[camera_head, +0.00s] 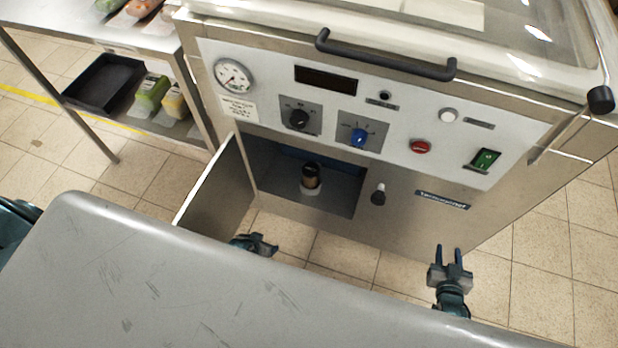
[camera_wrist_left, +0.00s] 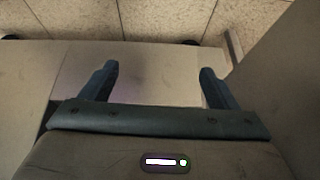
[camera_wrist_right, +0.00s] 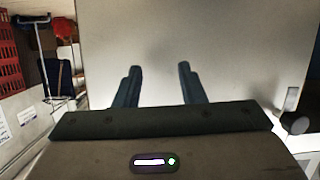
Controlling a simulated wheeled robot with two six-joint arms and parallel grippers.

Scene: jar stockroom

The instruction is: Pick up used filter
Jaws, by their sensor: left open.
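The filter, a small dark cylinder with a brownish band (camera_head: 311,176), stands upright on a pale round base inside the open compartment (camera_head: 269,180) of a steel machine. Whether it is used cannot be told. My left gripper (camera_head: 266,245) is below and left of the compartment, near the open door, apart from the filter. Its fingers are spread and empty in the left wrist view (camera_wrist_left: 157,82). My right gripper (camera_head: 449,250) is before the machine's lower right front, fingers apart and empty. In the right wrist view (camera_wrist_right: 160,75) it faces a plain pale panel.
The compartment door (camera_head: 217,190) stands open on the left. The machine's control panel (camera_head: 400,125) and black handle (camera_head: 385,56) are above. A grey scratched surface (camera_head: 200,290) fills the foreground. A shelf at left holds a black tray (camera_head: 103,82). Tiled floor shows between.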

